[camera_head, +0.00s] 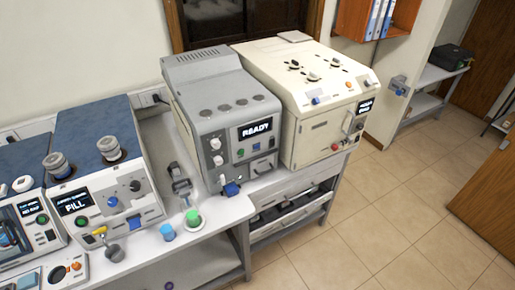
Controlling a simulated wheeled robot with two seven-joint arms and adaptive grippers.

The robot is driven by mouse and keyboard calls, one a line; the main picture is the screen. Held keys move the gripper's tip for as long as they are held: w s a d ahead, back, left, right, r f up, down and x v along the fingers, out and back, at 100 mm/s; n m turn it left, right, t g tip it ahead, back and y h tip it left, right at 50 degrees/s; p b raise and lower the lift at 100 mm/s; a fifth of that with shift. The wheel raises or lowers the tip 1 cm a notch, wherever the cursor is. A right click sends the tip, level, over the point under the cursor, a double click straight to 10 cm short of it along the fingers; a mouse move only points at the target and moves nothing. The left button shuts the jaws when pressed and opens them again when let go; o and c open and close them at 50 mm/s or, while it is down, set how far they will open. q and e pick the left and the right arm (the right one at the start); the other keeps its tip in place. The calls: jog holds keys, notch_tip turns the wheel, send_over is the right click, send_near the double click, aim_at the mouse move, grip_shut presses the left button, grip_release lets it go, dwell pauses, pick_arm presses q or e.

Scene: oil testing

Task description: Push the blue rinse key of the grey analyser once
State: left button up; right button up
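The grey analyser (208,85) stands on the bench in the middle of the head view, with a lit display (256,129) that reads READY. Below the display is a row of small keys. A green key (240,153) is at the left of the row, and a small bluish key (256,147) is beside it; its label is too small to read. A larger blue part (231,188) sits low at the analyser's front edge; I cannot tell what it is. Neither of my grippers shows in this view, and nothing visible touches the analyser.
A cream machine (315,95) stands close on the analyser's right. A blue-topped unit (90,140) reading FILL is at the left. A dark metal fixture (181,183), a blue cup (167,232) and a green-topped cup (194,219) stand on the bench. The tiled floor (370,220) at right is clear.

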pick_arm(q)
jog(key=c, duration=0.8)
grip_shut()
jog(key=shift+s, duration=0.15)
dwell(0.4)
